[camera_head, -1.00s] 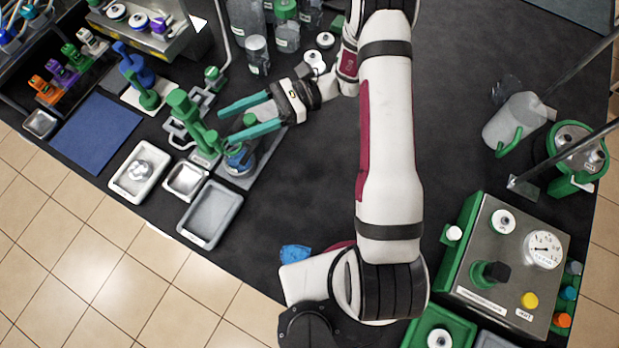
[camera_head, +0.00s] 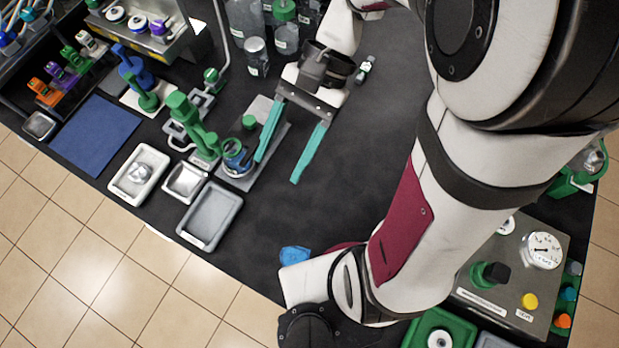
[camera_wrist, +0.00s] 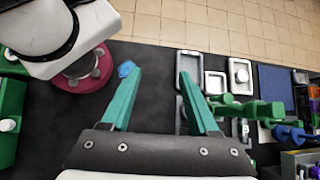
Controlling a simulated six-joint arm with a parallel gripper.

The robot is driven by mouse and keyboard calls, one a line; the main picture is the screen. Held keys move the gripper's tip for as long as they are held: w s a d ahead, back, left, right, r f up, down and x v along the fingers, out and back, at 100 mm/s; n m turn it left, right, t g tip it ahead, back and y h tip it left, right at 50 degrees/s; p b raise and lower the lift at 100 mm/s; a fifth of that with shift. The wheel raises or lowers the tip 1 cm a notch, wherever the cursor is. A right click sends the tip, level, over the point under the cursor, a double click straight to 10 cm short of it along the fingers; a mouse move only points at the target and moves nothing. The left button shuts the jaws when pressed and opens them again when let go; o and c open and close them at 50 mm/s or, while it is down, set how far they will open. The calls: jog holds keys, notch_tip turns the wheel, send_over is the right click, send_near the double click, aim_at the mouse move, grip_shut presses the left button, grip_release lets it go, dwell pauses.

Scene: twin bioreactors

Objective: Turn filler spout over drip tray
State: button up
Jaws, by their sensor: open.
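A green jointed fitting (camera_head: 190,120), seemingly the filler with its spout, stands on the bench left of my gripper. Its arm slants down and right toward a round blue-rimmed vessel (camera_head: 238,157) on a grey plate. It also shows in the wrist view (camera_wrist: 245,108). A small steel-lined tray (camera_head: 185,182), possibly the drip tray, lies just in front of it; I cannot tell for sure which tray is meant. My gripper (camera_head: 277,170) is open and empty, its teal fingers pointing toward the front edge. The left finger is close to the plate's right side; neither finger holds the green fitting.
A white tray (camera_head: 139,176) and a larger grey tray (camera_head: 209,216) flank the steel one. A blue fitting (camera_head: 135,72) stands behind left, and bottles (camera_head: 285,30) stand at the back. A control box (camera_head: 510,272) is at right. Bench right of my fingers is clear.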

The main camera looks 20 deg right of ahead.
aim_at(201, 132)
jog(key=s+d+n+t+h, duration=0.2)
jog(key=s+t+h, duration=0.1)
jog(key=s, duration=0.3)
jog(key=shift+h, duration=0.6)
jog(key=shift+d, duration=0.1)
jog(key=shift+c, duration=0.3)
